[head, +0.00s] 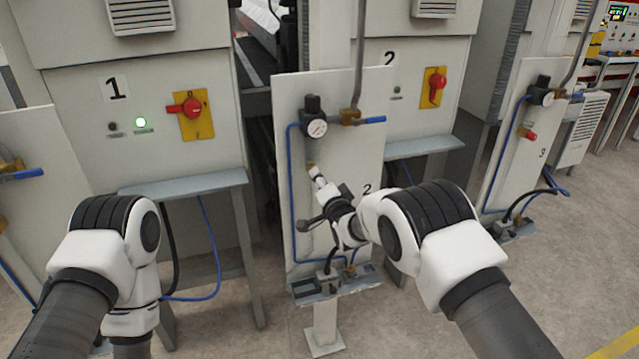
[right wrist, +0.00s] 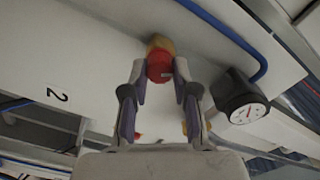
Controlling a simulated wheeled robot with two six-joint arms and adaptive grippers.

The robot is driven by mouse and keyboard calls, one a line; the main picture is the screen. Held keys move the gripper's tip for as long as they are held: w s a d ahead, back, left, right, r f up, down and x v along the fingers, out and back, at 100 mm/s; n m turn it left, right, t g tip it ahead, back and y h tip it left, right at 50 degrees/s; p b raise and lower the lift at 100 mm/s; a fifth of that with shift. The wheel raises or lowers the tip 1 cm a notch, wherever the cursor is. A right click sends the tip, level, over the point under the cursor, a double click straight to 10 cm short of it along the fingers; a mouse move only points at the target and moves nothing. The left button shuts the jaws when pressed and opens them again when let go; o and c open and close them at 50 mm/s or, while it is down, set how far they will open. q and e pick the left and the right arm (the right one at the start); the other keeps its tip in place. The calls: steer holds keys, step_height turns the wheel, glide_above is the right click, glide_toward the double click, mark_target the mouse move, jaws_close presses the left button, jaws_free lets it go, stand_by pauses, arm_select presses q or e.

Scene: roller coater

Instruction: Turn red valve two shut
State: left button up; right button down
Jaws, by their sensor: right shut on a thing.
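The red valve (right wrist: 160,66) shows in the right wrist view as a red handle on a brass-coloured body (right wrist: 160,44). It sits between the fingertips of my right gripper (right wrist: 159,74), which is shut on it. In the head view my right gripper (head: 315,174) is at the panel marked 2 (head: 345,100), below the gauge. There the brass fitting (head: 311,166) shows at the fingertips, and the red handle is hidden by the gripper. My left arm comes in at the lower left, and its gripper is out of view.
A pressure gauge (head: 316,127) and a blue-handled valve (head: 372,120) are above my right gripper. A blue hose (head: 292,190) runs down the panel's left side. A similar panel (head: 518,135) stands at the right. Cabinets with red switches (head: 190,108) stand behind.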

steer(key=m, duration=0.6)
steer(key=shift+m, duration=0.3)
stand_by(0.4)
steer(key=c, duration=0.9)
jaws_free()
steer(key=shift+d, duration=0.1)
steer(key=v, duration=1.2)
